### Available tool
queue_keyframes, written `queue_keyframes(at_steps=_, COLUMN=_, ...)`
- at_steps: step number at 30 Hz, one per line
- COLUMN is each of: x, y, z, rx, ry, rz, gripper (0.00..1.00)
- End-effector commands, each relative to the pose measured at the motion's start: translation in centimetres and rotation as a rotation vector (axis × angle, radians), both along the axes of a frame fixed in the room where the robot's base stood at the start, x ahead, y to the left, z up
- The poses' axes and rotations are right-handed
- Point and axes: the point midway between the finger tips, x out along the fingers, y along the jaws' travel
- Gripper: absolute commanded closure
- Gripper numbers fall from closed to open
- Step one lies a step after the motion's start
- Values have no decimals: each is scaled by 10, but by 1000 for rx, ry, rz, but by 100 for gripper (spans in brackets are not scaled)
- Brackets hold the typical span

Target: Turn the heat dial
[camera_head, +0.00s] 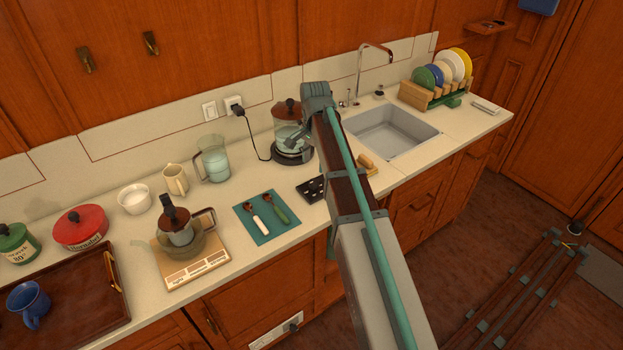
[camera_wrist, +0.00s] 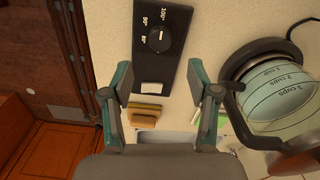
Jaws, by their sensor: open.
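The heat dial (camera_wrist: 158,39) is a round black knob on a dark panel (camera_wrist: 176,62) with white temperature numbers around it, the highest reading 100°. A small pale mark shows on the knob; its exact reading is too small to tell. My gripper (camera_wrist: 158,84) is open and empty, its two fingers apart over the lower end of the panel, with the dial beyond the fingertips. In the head view a dark panel (camera_head: 308,190) lies on the counter in front of the kettle, partly hidden by my arm.
The glass kettle (camera_wrist: 284,92) on its black base stands close to the right finger. A sponge (camera_wrist: 144,116) lies below the panel in the wrist view. A teal mat (camera_head: 266,217) with two spoons lies left of the panel. The sink (camera_head: 388,132) is to the right.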

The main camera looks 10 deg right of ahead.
Motion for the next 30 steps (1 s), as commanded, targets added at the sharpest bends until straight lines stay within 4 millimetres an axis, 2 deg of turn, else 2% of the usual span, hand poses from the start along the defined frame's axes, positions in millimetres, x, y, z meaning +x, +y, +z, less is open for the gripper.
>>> queue_keyframes(at_steps=9, x=-1, y=0, z=-49, rx=1, ry=3, rz=1, gripper=40)
queue_keyframes(at_steps=15, x=0, y=0, z=-70, rx=1, ry=1, rz=2, gripper=40)
queue_keyframes(at_steps=21, x=0, y=0, z=-78, rx=1, ry=1, rz=2, gripper=40)
queue_keyframes(at_steps=28, x=0, y=0, z=-78, rx=1, ry=1, rz=2, gripper=40)
queue_keyframes(at_steps=29, x=0, y=0, z=-78, rx=1, ry=1, rz=2, gripper=42)
queue_keyframes(at_steps=30, x=0, y=0, z=-78, rx=1, ry=1, rz=2, gripper=49)
